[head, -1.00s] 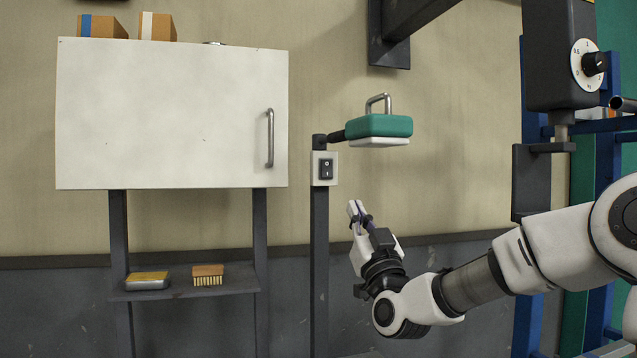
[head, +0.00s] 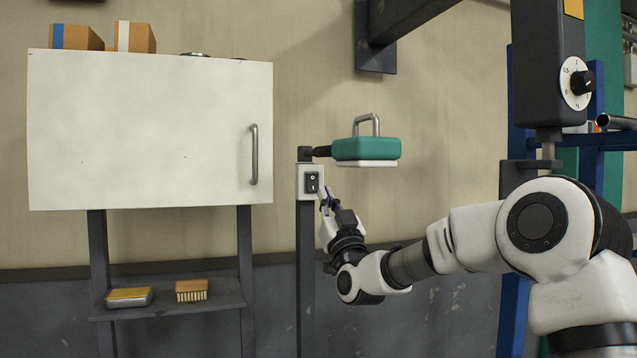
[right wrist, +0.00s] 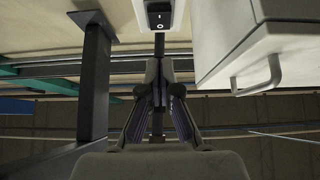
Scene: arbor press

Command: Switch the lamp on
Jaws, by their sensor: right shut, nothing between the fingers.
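The lamp (head: 366,149) is a green head with a grey handle and a pale underside, on an arm from a dark post (head: 306,270). Its black rocker switch (head: 312,183) sits in a white box on the post; the switch (right wrist: 159,19) also shows at the top of the right wrist view. My right gripper (head: 326,193) is shut and empty, its fingertips just right of and slightly below the switch in the head view. I cannot tell whether they touch it. In the right wrist view the gripper (right wrist: 159,68) points toward the switch box. My left gripper is not in view.
A white cabinet (head: 140,130) with a bar handle stands left of the post, boxes on top. A shelf (head: 220,292) below holds a tin and a brush. The dark press (head: 547,70) with a dial stands at the right, behind my right arm.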

